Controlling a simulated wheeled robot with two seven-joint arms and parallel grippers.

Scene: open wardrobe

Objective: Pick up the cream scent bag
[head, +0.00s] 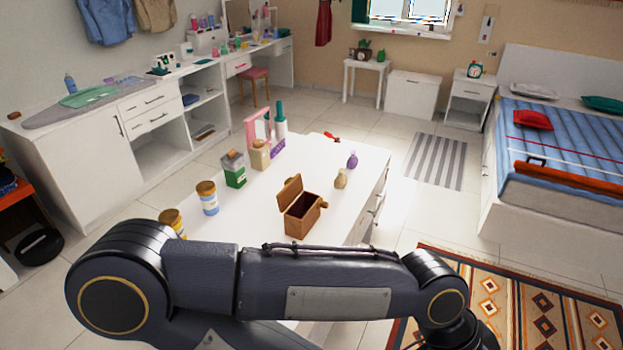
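The cream scent bag (341,178) is a small beige pouch with a narrow neck. It stands on the right part of the white island top (290,190) in the head view, near its right edge. A similar purple bag (352,160) stands just behind it. One dark arm of mine, coming in from the left, crosses the bottom of the view in front of the island. Its far end runs off the bottom edge at the right, so its fingertips are out of the picture. My other gripper does not show. No gripper is seen touching the cream bag.
An open wooden box (300,212) stands in front and left of the cream bag. Jars with gold lids (207,198), a green box (234,170) and a beige bottle (260,155) line the left side. A red item (332,138) lies at the back. The space around the bag is clear.

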